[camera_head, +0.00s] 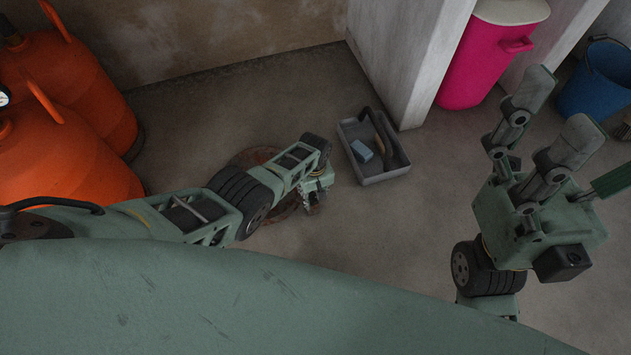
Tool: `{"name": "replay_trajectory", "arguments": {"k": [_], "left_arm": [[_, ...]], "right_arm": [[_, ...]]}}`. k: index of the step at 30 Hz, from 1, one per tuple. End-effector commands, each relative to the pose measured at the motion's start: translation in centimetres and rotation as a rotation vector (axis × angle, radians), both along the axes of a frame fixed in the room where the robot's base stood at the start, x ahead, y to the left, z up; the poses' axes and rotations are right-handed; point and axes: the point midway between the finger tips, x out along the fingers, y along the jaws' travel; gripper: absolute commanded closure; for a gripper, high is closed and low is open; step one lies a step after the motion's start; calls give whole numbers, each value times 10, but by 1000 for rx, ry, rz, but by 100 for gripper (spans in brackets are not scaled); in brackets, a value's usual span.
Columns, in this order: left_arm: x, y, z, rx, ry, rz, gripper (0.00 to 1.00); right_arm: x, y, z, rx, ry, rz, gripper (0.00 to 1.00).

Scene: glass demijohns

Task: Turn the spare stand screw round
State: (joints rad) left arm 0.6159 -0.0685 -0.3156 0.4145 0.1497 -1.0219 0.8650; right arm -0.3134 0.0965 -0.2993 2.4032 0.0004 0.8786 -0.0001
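My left arm comes in from the left, and its gripper (314,192) points down at the floor beside the grey tray. Its fingers are small and partly hidden by the wrist, so I cannot tell whether they are open or shut. A rusty round plate-like thing (252,157) lies under this arm and is largely covered by it. I cannot make out the spare stand screw; it may be hidden under the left gripper. My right gripper (568,138) is raised at the right with its fingers spread, open and empty.
Orange gas cylinders (60,160) stand at the left. A white wall end (405,60), a pink bin (482,60) and a blue bucket (597,85) stand at the back right. Floor between tray and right gripper is clear.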

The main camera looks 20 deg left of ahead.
Motion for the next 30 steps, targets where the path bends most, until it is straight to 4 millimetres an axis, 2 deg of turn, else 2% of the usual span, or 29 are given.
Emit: {"name": "replay_trajectory", "arguments": {"k": [9, 14, 24, 30], "left_arm": [[-2, 0, 22, 0, 0, 0, 58], [-2, 0, 41, -1, -1, 0, 58], [-1, -2, 92, -3, -2, -1, 58], [0, -3, 112, -4, -2, -1, 58]], "right_arm": [[0, 0, 1, 1, -2, 0, 15], [0, 0, 1, 0, -2, 0, 15], [0, 0, 1, 0, -2, 0, 15], [0, 0, 1, 0, -2, 0, 15]]}}
